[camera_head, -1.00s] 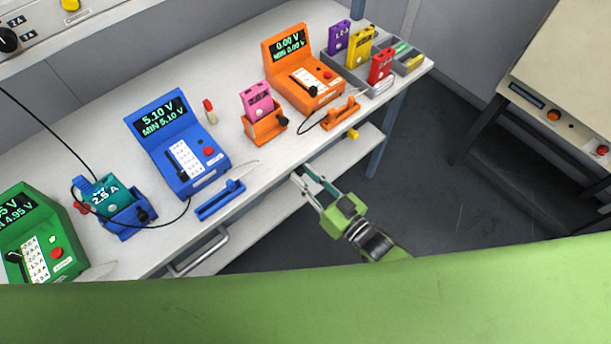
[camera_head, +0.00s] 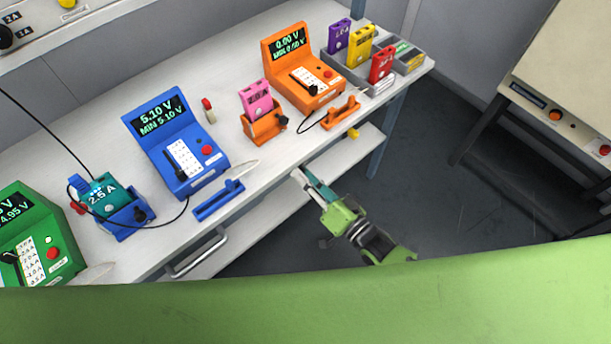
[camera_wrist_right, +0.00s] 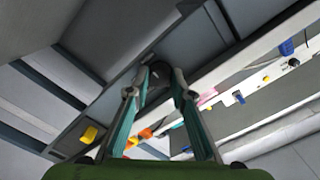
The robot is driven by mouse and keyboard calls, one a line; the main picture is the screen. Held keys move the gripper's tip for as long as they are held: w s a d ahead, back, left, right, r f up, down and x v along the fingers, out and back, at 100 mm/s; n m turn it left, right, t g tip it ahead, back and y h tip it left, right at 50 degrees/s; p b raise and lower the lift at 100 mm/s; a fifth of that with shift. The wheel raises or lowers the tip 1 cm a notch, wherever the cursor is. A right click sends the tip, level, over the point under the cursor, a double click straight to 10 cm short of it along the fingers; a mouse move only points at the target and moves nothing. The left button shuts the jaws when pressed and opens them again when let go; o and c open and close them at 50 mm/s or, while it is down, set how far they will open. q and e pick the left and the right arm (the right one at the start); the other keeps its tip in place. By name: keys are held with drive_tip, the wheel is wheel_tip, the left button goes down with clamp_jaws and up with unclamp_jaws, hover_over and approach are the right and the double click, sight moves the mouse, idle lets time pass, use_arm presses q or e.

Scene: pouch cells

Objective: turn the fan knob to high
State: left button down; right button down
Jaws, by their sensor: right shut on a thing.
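My right gripper (camera_head: 303,178) is low in front of the bench's front edge, its two fingers drawn close together. It also shows in the right wrist view (camera_wrist_right: 160,78), where the fingertips close on a small dark thing (camera_wrist_right: 160,70). The fingers hide most of that thing, and I cannot read any label that marks it as the fan knob. A black knob (camera_head: 6,37) with amp marks is on the panel at the upper left of the head view. My left gripper is not in view.
The bench (camera_head: 232,98) carries a blue meter (camera_head: 165,125), an orange meter (camera_head: 290,50), a green meter (camera_head: 30,225) and several coloured pouch cells. A yellow knob (camera_head: 353,133) sits below the bench top. A beige cabinet (camera_head: 560,75) stands right, with open floor between.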

drive_tip(key=shift+f, duration=0.1)
idle(0.3)
drive_tip(key=c, duration=2)
unclamp_jaws()
drive_tip(key=shift+c, duration=0.2)
drive_tip(key=v, duration=1.2)
